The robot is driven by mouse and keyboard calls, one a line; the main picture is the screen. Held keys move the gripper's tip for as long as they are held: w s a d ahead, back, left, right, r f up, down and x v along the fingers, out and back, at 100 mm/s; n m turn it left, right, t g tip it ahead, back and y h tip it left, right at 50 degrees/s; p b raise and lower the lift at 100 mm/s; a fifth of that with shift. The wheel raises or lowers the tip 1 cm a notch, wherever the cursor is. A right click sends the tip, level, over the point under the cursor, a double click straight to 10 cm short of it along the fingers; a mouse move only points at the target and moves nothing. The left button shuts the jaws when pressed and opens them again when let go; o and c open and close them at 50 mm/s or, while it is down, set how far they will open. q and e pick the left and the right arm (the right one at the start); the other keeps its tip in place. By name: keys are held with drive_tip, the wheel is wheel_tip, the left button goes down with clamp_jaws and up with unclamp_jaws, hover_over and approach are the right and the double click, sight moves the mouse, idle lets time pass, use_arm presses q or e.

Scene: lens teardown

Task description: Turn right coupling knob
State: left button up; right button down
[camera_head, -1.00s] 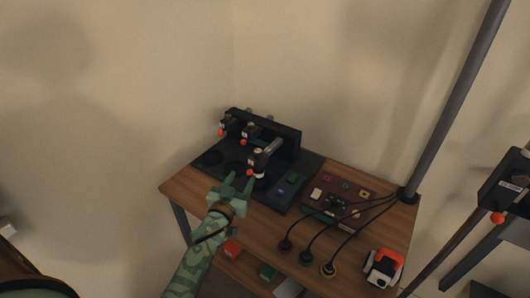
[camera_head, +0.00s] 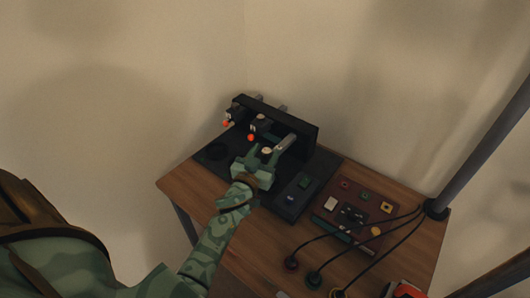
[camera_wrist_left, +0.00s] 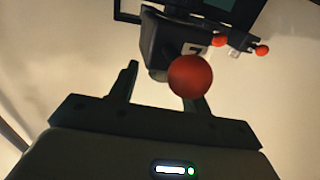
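A black bench fixture (camera_head: 300,122) stands at the back of the wooden table and carries a row of coupling units. The left and middle units show orange knobs (camera_head: 251,137) in the head view. The right coupling unit (camera_head: 285,143) is partly behind my left gripper (camera_head: 264,154), and its knob is hidden there. In the left wrist view a round red-orange knob (camera_wrist_left: 191,76) stands in front of a dark block marked "3" (camera_wrist_left: 160,45). My left gripper (camera_wrist_left: 162,84) is open, fingers apart. The knob overlaps the right finger's tip; contact cannot be told. My right gripper is not in view.
A brown control panel (camera_head: 335,228) with coloured buttons lies to the right, with black cables running to round plugs (camera_head: 291,263) at the table's front. A grey pole (camera_head: 480,150) rises at the right edge. Two more orange knobs (camera_wrist_left: 262,50) show in the left wrist view.

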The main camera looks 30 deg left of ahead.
use_arm(q)
drive_tip(key=c, duration=0.9)
drive_tip(key=shift+o, duration=0.2)
